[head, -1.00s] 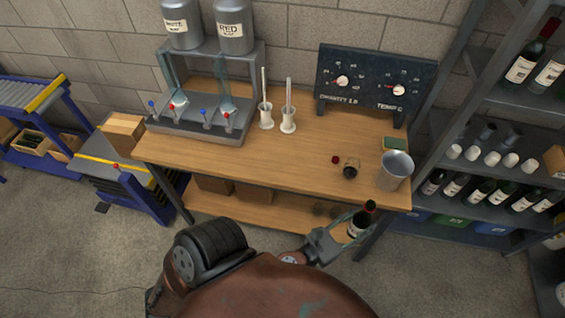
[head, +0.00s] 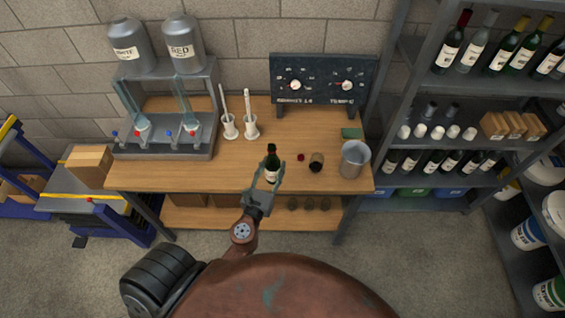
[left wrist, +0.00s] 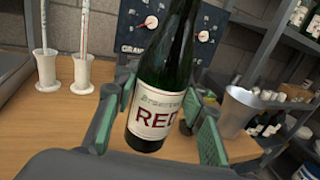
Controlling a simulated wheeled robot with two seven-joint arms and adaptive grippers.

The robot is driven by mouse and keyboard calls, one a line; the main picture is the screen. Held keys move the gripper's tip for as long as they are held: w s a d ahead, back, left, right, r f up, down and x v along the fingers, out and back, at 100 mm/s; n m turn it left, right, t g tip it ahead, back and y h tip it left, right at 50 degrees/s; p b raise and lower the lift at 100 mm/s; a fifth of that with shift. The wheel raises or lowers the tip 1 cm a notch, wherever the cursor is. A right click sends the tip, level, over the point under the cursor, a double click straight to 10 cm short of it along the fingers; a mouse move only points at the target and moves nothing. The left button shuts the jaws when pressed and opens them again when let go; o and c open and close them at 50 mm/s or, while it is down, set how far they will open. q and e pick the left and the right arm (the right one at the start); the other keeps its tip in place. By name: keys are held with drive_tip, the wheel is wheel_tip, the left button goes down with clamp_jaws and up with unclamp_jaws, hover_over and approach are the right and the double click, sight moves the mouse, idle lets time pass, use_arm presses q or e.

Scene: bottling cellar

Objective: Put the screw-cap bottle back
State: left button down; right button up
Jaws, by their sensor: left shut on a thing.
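A dark green bottle (head: 271,167) with a white label stands upright in my left gripper (head: 266,181), over the front middle of the wooden workbench (head: 225,175). The left wrist view shows the bottle (left wrist: 165,80) close up, with "RED" on its label and its top cut off by the frame. The green-padded fingers of my left gripper (left wrist: 158,118) are shut on it from both sides. I cannot tell whether its base touches the bench. My right gripper is not in view.
Right of the bottle are a small red thing (head: 300,156), a dark cup-like vessel (head: 316,162) and a metal bucket (head: 354,160). Two white cylinder stands (head: 250,128) and a filler (head: 165,140) are behind and left. A rack (head: 425,115) holds several bottles at the right.

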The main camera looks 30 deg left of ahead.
use_arm(q)
drive_tip(key=shift+w+a+r+y, duration=0.2)
drive_tip(key=shift+a+r+y, duration=0.1)
drive_tip(key=shift+a+r, duration=0.3)
drive_tip(key=shift+w+a+f+p, duration=0.15)
drive_tip(key=shift+a+p, duration=0.15)
drive_tip(key=shift+a, duration=0.15)
drive_tip(key=w+f+b, duration=0.2)
drive_tip(key=w+f, duration=0.2)
drive_tip(key=w+a+f+b, duration=0.1)
drive_tip(key=w+f+b, duration=0.2)
drive_tip(key=w+f, duration=0.1)
drive_tip(key=w+f+b, duration=0.3)
drive_tip(key=w+f, duration=0.1)
drive_tip(key=w, duration=0.1)
drive_tip(key=shift+w+a+f, duration=0.35)
drive_tip(key=shift+w+f, duration=0.05)
drive_tip(key=shift+f+b, duration=0.2)
drive_tip(key=shift+b, duration=0.15)
drive_tip(key=shift+r+n, duration=0.1)
drive_tip(key=shift+n, duration=0.2)
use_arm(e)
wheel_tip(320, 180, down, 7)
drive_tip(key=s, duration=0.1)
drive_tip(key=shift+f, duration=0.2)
